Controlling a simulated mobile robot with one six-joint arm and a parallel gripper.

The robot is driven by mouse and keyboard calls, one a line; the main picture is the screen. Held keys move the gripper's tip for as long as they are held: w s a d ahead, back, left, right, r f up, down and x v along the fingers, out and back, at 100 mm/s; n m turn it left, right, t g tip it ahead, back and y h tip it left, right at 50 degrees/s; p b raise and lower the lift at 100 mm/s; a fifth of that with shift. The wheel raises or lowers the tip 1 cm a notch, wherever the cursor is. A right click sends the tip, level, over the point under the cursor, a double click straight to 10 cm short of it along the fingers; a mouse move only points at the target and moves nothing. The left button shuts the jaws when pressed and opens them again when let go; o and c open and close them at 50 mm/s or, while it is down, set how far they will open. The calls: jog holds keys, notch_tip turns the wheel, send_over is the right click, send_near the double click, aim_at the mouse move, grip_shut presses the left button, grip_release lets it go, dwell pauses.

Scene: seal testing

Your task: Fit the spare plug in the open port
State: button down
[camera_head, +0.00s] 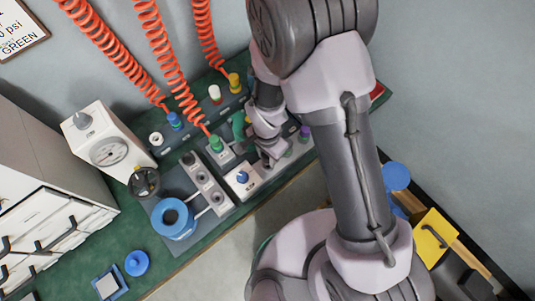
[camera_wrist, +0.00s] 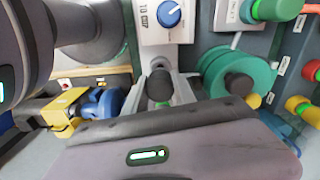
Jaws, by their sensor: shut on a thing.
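My gripper (camera_head: 268,158) is low over the right part of the bench, beside the blue-knob box. In the wrist view its fingers (camera_wrist: 160,92) are shut on a small dark, greenish cylinder (camera_wrist: 160,86), which looks like a plug; the fingers hide much of it. A purple-topped plug (camera_head: 304,132) stands just right of my gripper. A long grey manifold (camera_head: 198,127) along the back carries coloured fittings, with a white ring-shaped fitting (camera_head: 155,138) at its left end. I cannot tell which port is open.
Red coiled hoses (camera_head: 165,40) hang to the blue, green and yellow fittings. The blue-knob box (camera_head: 243,180) is close to my gripper; a green reel (camera_wrist: 238,75) is near the fingers in the wrist view. A gauge box (camera_head: 108,145) and blue tape roll (camera_head: 173,218) stand left.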

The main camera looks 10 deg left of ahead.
jog(key=shift+f+b, duration=1.4)
jog(key=c, duration=0.9)
grip_release()
jog(key=shift+c, duration=0.2)
jog(key=shift+r, duration=0.1)
notch_tip(320, 180, up, 17)
jog(key=p, duration=0.7)
jog(key=shift+r, duration=0.15)
jog(key=shift+w+r, duration=0.1)
